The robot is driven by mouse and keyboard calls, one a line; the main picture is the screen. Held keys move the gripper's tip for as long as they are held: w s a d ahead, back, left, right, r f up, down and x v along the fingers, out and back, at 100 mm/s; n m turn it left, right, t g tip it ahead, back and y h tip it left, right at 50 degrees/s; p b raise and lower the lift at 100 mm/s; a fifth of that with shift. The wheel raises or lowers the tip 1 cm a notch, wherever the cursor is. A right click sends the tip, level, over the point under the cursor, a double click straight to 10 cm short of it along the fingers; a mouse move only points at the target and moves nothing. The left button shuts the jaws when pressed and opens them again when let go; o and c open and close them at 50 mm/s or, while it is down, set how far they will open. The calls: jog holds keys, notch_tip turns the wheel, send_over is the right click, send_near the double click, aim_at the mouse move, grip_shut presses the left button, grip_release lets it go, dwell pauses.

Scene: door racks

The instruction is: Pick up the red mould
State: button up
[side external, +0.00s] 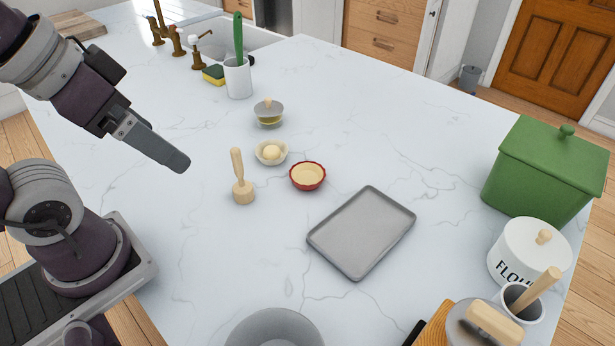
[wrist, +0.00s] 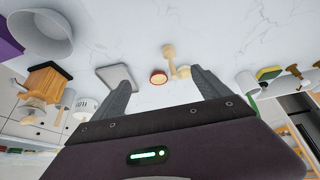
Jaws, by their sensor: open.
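The red mould (side external: 307,177) is a small round dish with a red rim and a pale yellow filling. It sits upright on the white marble counter, near the middle of the side external view. In the wrist view the red mould (wrist: 158,77) shows between my fingers, some way off. My gripper (side external: 180,160) is raised above the counter to the left of the mould, apart from it. In the wrist view my gripper (wrist: 160,90) has its two fingers spread wide with nothing between them.
A wooden tamper (side external: 243,190) stands left of the mould, and a cream bowl (side external: 271,152) and a lidded bowl (side external: 268,112) stand behind it. A grey tray (side external: 362,232) lies to its right front. A green box (side external: 550,165) and flour jar (side external: 530,250) stand far right.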

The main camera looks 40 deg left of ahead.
jog(key=w+d+r+n+g+h, duration=0.35)
jog(key=w+r+n+h, duration=0.2)
jog(key=w+n, duration=0.55)
jog(key=w+a+f+n+t+h, duration=0.1)
jog(key=w+a+n+t+h, duration=0.2)
jog(key=w+a+n+h, duration=0.65)
jog(key=n+y, duration=0.2)
jog(key=y, duration=0.2)
send_near(301, 176)
jog(key=shift+w+d+r+g, duration=0.15)
jog(key=shift+w+d+r, duration=0.15)
jog(key=shift+d, duration=0.2)
jog(key=shift+w+d+r+g, duration=0.1)
jog(key=shift+w+d+r, duration=0.15)
jog(key=shift+d, duration=0.2)
jog(key=x, duration=0.7)
jog(key=shift+d+f, duration=0.1)
jog(key=shift+d, duration=0.15)
jog(key=c, duration=1.6)
